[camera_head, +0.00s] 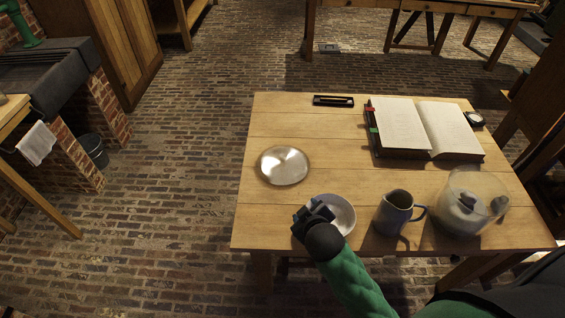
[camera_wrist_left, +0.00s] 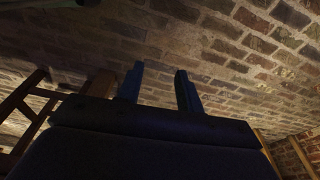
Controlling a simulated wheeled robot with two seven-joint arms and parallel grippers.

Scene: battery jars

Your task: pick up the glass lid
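A round, shiny, pale disc (camera_head: 284,165) lies flat on the left part of the wooden table; it looks like the glass lid, though it could be metal. The arm with the green sleeve in the head view comes up from the lower right, and I take it as my right arm. Its dark gripper (camera_head: 313,212) is over the table's front left, below the disc in the picture and apart from it. Its fingers are too small to read. In the left wrist view my left gripper (camera_wrist_left: 160,88) has its two fingers apart with nothing between them.
A white bowl (camera_head: 342,212) is partly hidden behind the right gripper. A blue-grey jug (camera_head: 393,212) and a clear glass jar (camera_head: 462,212) stand to its right. An open book (camera_head: 402,124) and a black tray (camera_head: 333,101) are farther back. The table's middle (camera_head: 335,155) is bare.

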